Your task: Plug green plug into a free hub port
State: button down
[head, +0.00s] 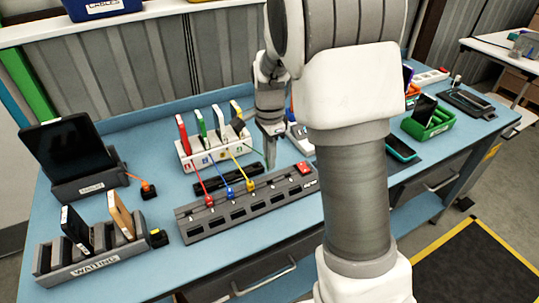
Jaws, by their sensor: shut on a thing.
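The hub (185,235) is a long dark grey strip with a row of ports and a red switch at its right end. A red plug (209,201), a blue plug (230,192) and a yellow plug (250,186) stand along its back edge. My gripper (270,160) points down behind the hub's right half, above the table. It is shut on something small. A thin green cable (255,149) runs from the white rack to my fingertips, so the held thing appears to be the green plug, itself too hidden to see clearly.
A white rack (187,163) with several upright phones stands behind the hub. A tablet stand (88,187) and a "WAITING" rack (92,264) are at the left. A green tray (428,130) is at the right. My arm covers the table's middle right.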

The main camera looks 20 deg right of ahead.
aim_at(269, 170)
jog(key=shift+f+b, duration=1.3)
jog(key=shift+f, duration=1.05)
jog(key=shift+f+b, duration=0.45)
jog(key=shift+f, duration=0.25)
dwell(0.4)
jog(key=shift+c, duration=1.8)
grip_release()
jog(key=shift+r, duration=0.1)
jog(key=shift+r+p, duration=2.9)
jog(key=shift+r, duration=0.6)
